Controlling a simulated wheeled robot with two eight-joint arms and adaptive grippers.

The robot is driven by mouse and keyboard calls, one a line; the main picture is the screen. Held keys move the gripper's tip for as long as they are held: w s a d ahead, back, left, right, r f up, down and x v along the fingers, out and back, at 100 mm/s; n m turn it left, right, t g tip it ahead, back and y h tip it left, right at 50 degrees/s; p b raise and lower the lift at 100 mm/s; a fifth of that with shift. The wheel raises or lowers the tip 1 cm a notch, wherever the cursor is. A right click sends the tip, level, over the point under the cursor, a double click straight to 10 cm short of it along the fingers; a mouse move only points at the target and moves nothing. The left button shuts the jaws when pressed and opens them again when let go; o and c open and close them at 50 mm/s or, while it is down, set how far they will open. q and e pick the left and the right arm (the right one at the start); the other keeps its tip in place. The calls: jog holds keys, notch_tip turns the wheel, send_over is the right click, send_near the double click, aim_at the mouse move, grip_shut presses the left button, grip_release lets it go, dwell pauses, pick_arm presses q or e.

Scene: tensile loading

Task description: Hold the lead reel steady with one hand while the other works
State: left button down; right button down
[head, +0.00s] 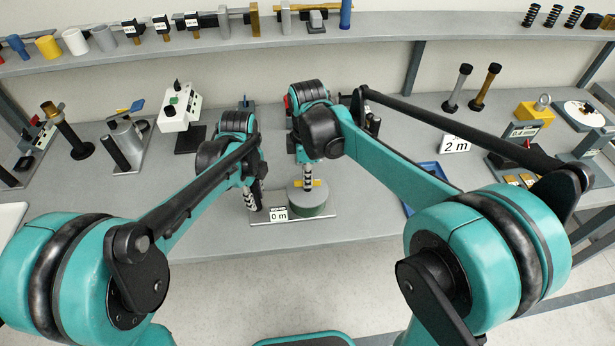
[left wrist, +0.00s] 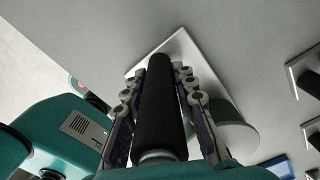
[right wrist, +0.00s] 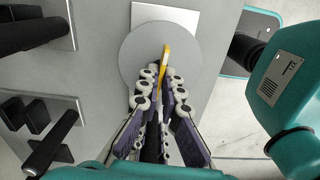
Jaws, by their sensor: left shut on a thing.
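The lead reel (head: 308,200), a round drum with a grey top and green side, stands on a pale plate near the bench's front edge. A yellow tab (right wrist: 167,52) sticks up from its top. A black upright handle (left wrist: 160,105) stands on the same plate, beside the drum. My left gripper (left wrist: 157,78) is shut around this handle, a finger on each side. My right gripper (right wrist: 162,76) is above the drum, pointing down, with the yellow tab between its fingertips. Whether the fingers touch the tab is unclear. The drum (left wrist: 232,128) is partly hidden in the left wrist view.
A "0 m" sign (head: 278,213) stands at the plate's front and a "2 m" sign (head: 456,145) further right. A blue tray (head: 428,186) lies behind my right arm. Test fixtures line the bench's back and sides. Bare bench shows left of the plate.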

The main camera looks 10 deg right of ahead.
jog(key=shift+n, duration=0.6)
jog(key=c, duration=1.7)
grip_release()
notch_tip(320, 180, up, 12)
pick_arm(q)
jog(key=c, duration=1.1)
grip_release()
jog(key=shift+c, duration=0.2)
